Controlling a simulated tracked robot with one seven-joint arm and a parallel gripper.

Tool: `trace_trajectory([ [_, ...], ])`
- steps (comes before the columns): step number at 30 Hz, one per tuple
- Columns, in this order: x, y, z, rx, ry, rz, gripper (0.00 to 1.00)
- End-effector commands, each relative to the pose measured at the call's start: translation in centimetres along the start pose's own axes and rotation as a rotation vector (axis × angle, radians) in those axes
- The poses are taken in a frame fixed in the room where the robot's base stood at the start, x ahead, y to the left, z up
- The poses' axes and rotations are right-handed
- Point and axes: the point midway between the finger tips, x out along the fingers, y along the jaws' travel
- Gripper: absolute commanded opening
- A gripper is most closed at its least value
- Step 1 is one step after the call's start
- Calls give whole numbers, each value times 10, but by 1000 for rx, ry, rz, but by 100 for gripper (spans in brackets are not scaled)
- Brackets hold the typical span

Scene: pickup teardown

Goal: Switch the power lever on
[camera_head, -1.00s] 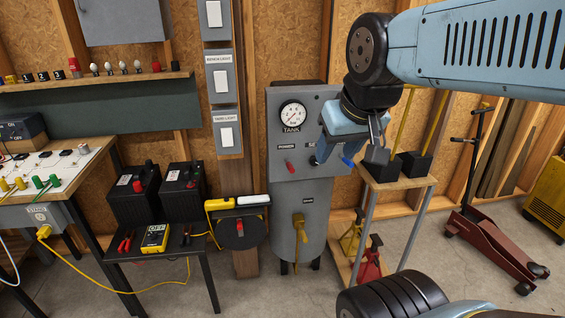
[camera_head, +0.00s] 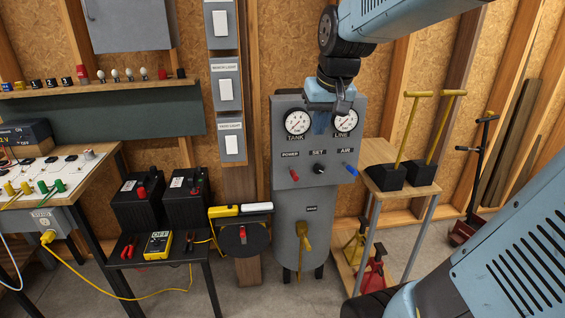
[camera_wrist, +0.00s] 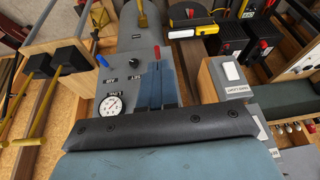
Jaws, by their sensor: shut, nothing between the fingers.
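The red power lever (camera_head: 293,174) is at the left of the grey control panel (camera_head: 318,184), under the POWER label, and appears to point down. It also shows in the wrist view (camera_wrist: 157,52), just beyond my fingertips. My gripper (camera_head: 321,128) is shut and empty, pointing down in front of the panel between the two gauges. It is above and to the right of the lever in the head view. In the wrist view my fingers (camera_wrist: 160,66) lie side by side and point toward the lever. Contact with the panel cannot be told.
A black SET knob (camera_head: 319,169) and a blue AIR lever (camera_head: 350,169) sit right of the power lever. A tank gauge (camera_head: 298,121) and a line gauge (camera_head: 344,121) are above. A stand (camera_head: 408,190) with black blocks and yellow handles is at the right.

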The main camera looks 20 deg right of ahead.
Motion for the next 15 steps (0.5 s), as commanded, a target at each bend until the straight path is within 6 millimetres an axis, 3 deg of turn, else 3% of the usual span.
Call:
trace_trajectory([
  [15, 70, 15, -92, 36, -81, -7, 0],
])
